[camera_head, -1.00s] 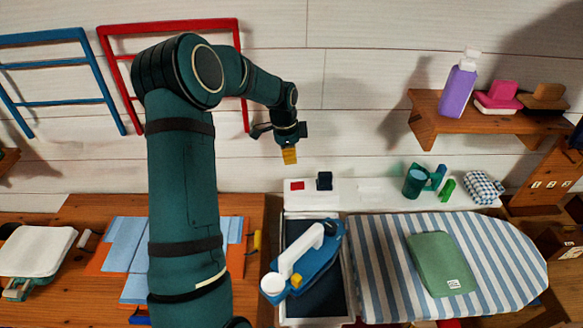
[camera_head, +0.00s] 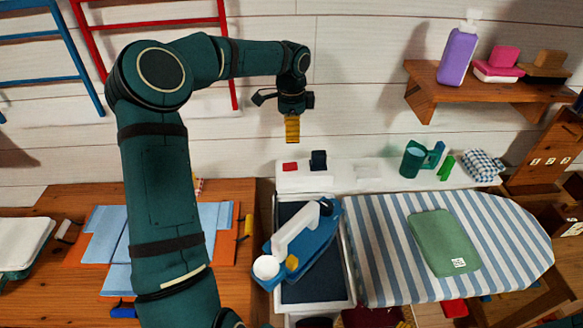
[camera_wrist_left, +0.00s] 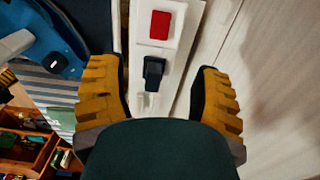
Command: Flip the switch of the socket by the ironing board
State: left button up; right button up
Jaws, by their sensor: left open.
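The white socket panel (camera_head: 303,181) sits at the back edge by the ironing board (camera_head: 375,250). It carries a red switch (camera_head: 290,167) and a black plug (camera_head: 318,160) to its right. My left gripper (camera_head: 292,138) is above and behind the panel, pointing down. In the left wrist view, its yellow ridged fingers (camera_wrist_left: 164,100) are spread wide and empty. The red switch (camera_wrist_left: 160,25) and black plug (camera_wrist_left: 153,72) show between and beyond them, not touched. Whether the switch is tilted on or off is too small to tell. My right gripper is out of view.
A blue and white iron (camera_head: 300,240) stands on a dark rest left of the board. A folded green cloth (camera_head: 443,242) lies on the board. A wooden shelf (camera_head: 490,88) holds a purple bottle and soap.

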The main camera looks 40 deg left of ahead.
aim_at(291, 165)
pick_arm(q)
notch_tip(291, 165, down, 13)
jog(key=shift+f+b, duration=0.1)
jog(key=shift+b, duration=1)
grip_shut()
